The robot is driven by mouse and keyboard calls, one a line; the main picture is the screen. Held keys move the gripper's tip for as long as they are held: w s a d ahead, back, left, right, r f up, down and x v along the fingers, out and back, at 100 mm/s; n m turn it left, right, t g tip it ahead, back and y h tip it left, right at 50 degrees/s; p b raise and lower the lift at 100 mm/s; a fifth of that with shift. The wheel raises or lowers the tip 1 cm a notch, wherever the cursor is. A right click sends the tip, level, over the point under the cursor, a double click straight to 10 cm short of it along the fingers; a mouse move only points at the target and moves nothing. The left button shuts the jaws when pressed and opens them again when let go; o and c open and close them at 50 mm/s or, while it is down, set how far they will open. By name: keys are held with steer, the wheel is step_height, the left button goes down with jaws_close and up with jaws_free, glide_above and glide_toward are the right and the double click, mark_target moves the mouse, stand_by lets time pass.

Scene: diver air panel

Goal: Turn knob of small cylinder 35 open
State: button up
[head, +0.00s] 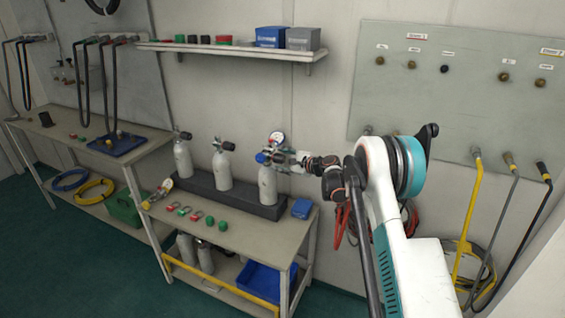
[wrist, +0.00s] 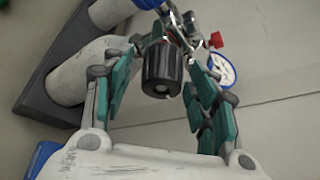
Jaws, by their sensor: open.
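Three small grey-white cylinders stand in a dark rack (head: 245,203) on the bench: left (head: 183,160), middle (head: 222,171) and right (head: 267,186). No number is readable, so I cannot tell which is 35. The right one carries a round white gauge (head: 277,139) and a blue part at its top. My gripper (head: 287,158) is at the right cylinder's valve, from the right. In the wrist view, a black ribbed knob (wrist: 162,68) sits between the open fingers (wrist: 163,50), with gaps visible on both sides. The gauge (wrist: 222,71) is just beyond the right finger.
A blue box (head: 302,208) lies on the bench right of the rack. Shackles and green caps (head: 195,216) lie in front. A shelf (head: 235,49) with boxes hangs above. A panel (head: 455,80) with fittings and hoses is at right.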

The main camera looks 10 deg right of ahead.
steer(key=shift+c, duration=0.6)
steer(key=c, duration=0.9)
steer(key=shift+c, duration=0.2)
